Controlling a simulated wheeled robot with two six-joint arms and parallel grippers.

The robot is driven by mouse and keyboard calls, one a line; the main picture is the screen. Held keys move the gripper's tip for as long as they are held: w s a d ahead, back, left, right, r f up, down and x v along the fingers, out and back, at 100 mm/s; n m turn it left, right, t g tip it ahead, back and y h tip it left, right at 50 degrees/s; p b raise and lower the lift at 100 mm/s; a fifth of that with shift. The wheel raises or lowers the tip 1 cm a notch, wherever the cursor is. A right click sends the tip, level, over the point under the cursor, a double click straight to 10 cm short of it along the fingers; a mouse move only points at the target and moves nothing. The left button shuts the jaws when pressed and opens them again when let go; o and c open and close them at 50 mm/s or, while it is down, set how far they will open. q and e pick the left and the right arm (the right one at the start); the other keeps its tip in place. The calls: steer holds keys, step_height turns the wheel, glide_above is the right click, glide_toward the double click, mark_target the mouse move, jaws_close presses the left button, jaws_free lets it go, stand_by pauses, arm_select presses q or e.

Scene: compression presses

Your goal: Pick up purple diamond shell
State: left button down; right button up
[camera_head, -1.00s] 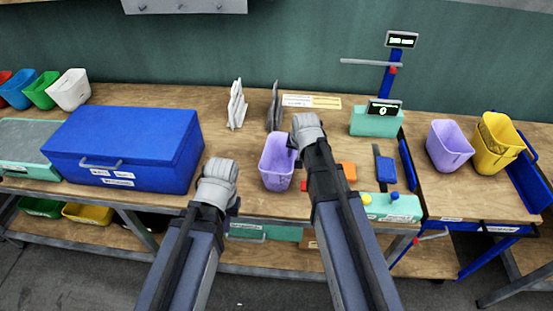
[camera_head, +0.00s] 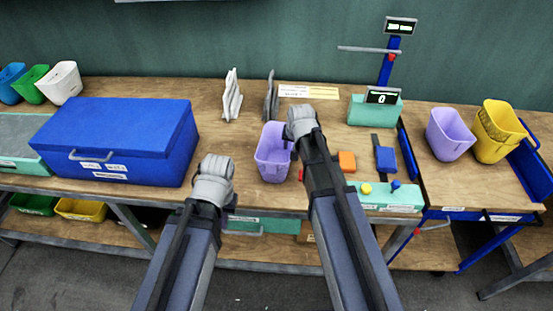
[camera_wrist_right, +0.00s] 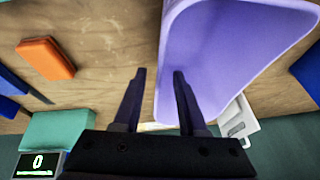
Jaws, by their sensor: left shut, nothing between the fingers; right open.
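No purple diamond shell can be made out as a separate thing in either view. A purple bin (camera_head: 270,158) stands on the workbench in the middle of the head view. It fills the upper right of the right wrist view (camera_wrist_right: 225,45), and no contents can be made out. My right gripper (camera_head: 301,118) is at the bin's right side in the head view. In the right wrist view its open fingers (camera_wrist_right: 160,75) are at the bin's near edge, with one finger overlapping the bin. Contact cannot be told. My left gripper (camera_head: 213,172) is shut and empty, left of the bin.
A large blue box (camera_head: 120,135) stands at the left. An orange block (camera_head: 347,161), a blue-handled tool (camera_head: 386,158) and a teal button box (camera_head: 388,200) lie right of my right arm. Another purple bin (camera_head: 450,136) and a yellow bin (camera_head: 497,133) stand far right.

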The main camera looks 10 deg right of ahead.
steer(key=b+x, duration=0.2)
steer(key=x, duration=0.2)
steer(key=shift+b, duration=0.35)
steer(key=shift+r, duration=0.1)
steer(key=shift+f, duration=0.2)
jaws_close()
stand_by(0.5)
stand_by(1.0)
